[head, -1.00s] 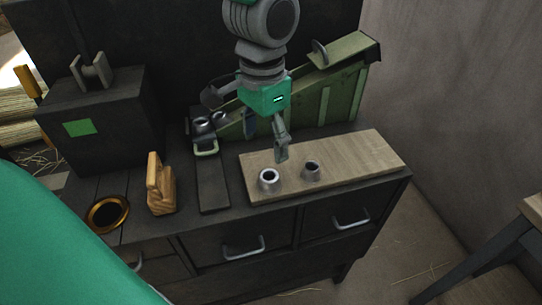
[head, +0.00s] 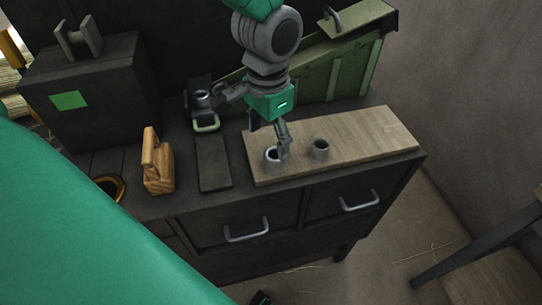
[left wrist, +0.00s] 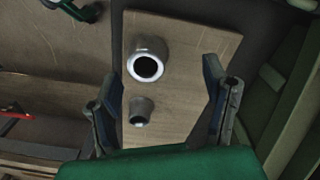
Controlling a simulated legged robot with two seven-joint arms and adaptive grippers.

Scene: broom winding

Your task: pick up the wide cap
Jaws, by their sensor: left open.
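The wide cap (head: 272,155) is a short grey metal ring with a dark hole, standing at the left end of a wooden board (head: 370,140). In the left wrist view the wide cap (left wrist: 148,62) is the larger of two. The narrower cap (head: 320,149) stands to its right, and also shows in the left wrist view (left wrist: 139,111). My left gripper (head: 252,128) is open and empty above the board's left end; one finger overlaps the wide cap in the head view. In the left wrist view its fingers (left wrist: 165,100) are spread wide, with both caps off their middle line.
A green sloped box (head: 345,70) stands behind the board. A wooden block (head: 157,165), a dark flat plate (head: 213,163) and an orange-rimmed ring (head: 119,187) lie to the left. Another metal fitting (head: 202,98) sits behind the plate. The board's right half is clear.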

